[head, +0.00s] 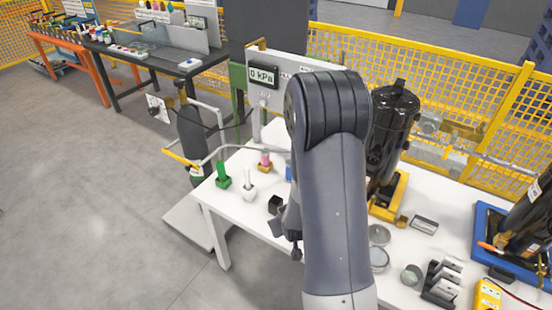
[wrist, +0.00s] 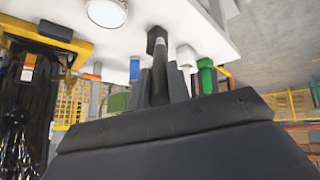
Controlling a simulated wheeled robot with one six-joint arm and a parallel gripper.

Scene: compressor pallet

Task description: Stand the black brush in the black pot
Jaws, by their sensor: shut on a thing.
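The black pot (head: 275,203) stands on the white table near its left front edge, just beyond my gripper (head: 281,224) in the head view. My gripper is shut on the slim dark brush (wrist: 159,82), whose shaft runs from between the fingers toward the table in the wrist view. A dark block shows at the shaft's far end there. I cannot tell whether that is the pot or the brush's own end, nor whether the brush is inside the pot. My arm hides part of the table in the head view.
A green brush in its pot (head: 222,178), a white one (head: 248,190) and a pink one (head: 264,163) stand left of and behind the black pot. Something blue (head: 288,172) is close to my arm. The black compressor tank (head: 393,130) stands right. The white table (head: 228,201) ends close by.

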